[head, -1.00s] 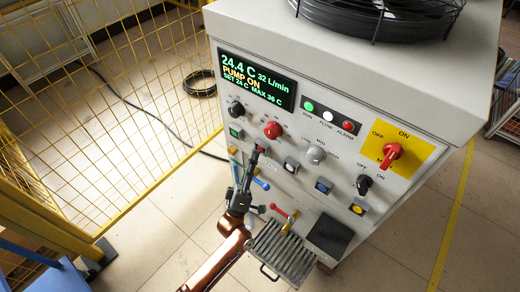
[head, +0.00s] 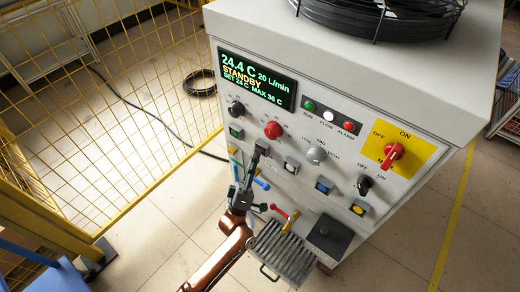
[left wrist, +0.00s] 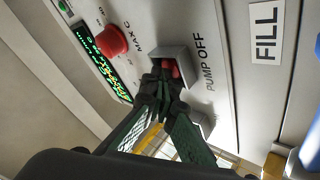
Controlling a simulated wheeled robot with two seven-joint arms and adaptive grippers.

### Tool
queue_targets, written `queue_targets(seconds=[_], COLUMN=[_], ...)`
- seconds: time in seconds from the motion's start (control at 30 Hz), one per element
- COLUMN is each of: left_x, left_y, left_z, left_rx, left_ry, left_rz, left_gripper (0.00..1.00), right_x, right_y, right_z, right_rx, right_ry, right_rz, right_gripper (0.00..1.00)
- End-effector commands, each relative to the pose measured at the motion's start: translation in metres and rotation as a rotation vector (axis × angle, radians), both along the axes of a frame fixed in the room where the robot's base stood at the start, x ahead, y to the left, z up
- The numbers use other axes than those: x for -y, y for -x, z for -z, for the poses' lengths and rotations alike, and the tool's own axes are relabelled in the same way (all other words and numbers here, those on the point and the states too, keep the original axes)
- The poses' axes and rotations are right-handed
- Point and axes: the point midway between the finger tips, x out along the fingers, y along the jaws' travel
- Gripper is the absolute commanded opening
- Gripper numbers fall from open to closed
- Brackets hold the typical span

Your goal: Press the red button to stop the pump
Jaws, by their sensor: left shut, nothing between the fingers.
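The red pump button (left wrist: 170,67) sits in a grey square housing beside the "PUMP OFF" label in the left wrist view. My left gripper (left wrist: 163,86) is shut and empty, its fingertips right at the button and covering part of it. Whether they touch it I cannot tell. In the head view my left gripper (head: 261,149) points up at the panel and hides the button. The display (head: 257,79) reads "STANDBY", 24.4 C and 20 L/min. The green run lamp (head: 309,106) looks dim. My right gripper is not in view.
A larger red mushroom knob (head: 272,130) is above the gripper. A green button (head: 236,132) is to its left, and a blue-handled valve (head: 261,184) and red-handled valve (head: 279,211) are below. A metal grate (head: 282,250) juts out low. A yellow mesh fence (head: 130,100) stands at left.

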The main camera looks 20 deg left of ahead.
Motion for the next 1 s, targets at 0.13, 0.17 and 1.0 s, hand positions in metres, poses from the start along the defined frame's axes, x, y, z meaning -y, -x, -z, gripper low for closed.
queue_targets(seconds=[0.13, 0.17, 1.0], left_x=[0.001, 0.001, -0.007], left_y=[0.0, 0.0, 0.021], left_z=[-0.001, -0.001, -0.001], left_rx=[0.0, 0.0, 0.0], left_ry=[-0.001, -0.001, 0.0], left_rz=[0.002, 0.002, 0.0], left_gripper=[0.0, 0.0, 0.0], right_x=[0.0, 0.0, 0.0], right_y=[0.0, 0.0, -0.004], right_z=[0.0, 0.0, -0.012], right_rx=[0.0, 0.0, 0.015], right_ry=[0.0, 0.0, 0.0], right_rz=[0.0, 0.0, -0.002], right_gripper=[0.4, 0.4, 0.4])
